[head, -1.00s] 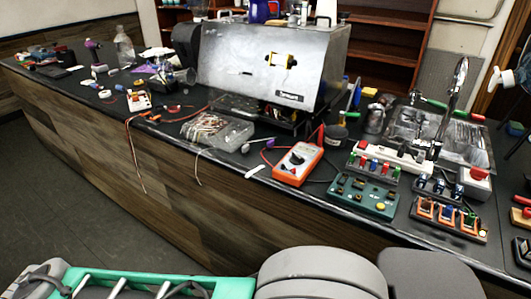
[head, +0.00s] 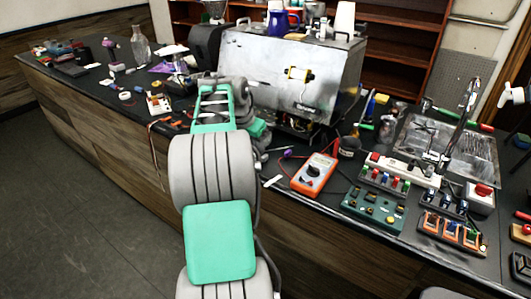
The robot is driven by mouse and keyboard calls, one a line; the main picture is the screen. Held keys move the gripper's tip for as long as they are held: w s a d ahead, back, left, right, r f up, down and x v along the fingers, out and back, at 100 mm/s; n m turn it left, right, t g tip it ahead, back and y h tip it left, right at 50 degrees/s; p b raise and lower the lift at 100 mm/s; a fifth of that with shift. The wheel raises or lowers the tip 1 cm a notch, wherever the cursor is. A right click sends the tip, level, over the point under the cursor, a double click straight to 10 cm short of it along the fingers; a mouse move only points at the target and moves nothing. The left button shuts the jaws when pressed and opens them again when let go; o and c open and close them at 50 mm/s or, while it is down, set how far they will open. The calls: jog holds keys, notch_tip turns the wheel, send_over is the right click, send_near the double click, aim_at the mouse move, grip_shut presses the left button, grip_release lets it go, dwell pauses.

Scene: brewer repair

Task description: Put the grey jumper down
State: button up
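I cannot make out the grey jumper in the head view. My own arm reaches over the counter in front of the metal brewer (head: 262,65), and its far end bends down behind the forearm. My gripper's fingers are hidden there, so whether they hold anything does not show. An orange multimeter (head: 315,172) lies on the counter to the right of the arm. The green board (head: 375,209) lies right of the multimeter.
A block with orange-framed parts (head: 452,233) sits near the front right edge. A metal sink area with a tap (head: 466,118) is behind it. A small white board (head: 158,104) and a clear bottle (head: 140,48) stand left of the arm. Dark counter (head: 95,92) shows free at the left.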

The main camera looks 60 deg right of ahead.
aim_at(263, 156)
jog(key=x, duration=0.5)
jog(key=p+x, duration=0.1)
jog(key=x, duration=0.2)
jog(key=shift+s+d+r, duration=0.2)
jog(key=shift+s+d, duration=0.15)
jog(key=shift+s, duration=0.05)
grip_shut()
